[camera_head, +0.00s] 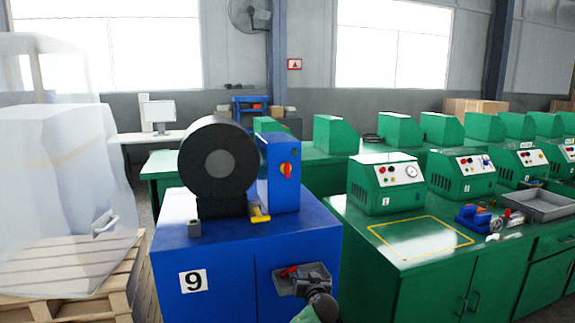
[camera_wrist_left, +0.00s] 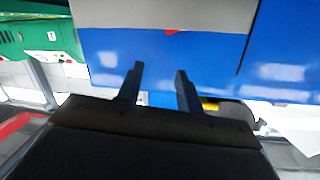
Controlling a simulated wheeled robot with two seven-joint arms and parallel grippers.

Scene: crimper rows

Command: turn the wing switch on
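My left gripper (camera_head: 308,283) is low in front of the blue cabinet, below and apart from the switch. In the left wrist view its two dark fingers (camera_wrist_left: 158,88) are apart with nothing between them. My right gripper is not in view.
A black reel (camera_head: 218,160) stands left of the switch box. Green benches (camera_head: 450,250) with control boxes stand right. A wrapped pallet (camera_head: 60,200) stands left.

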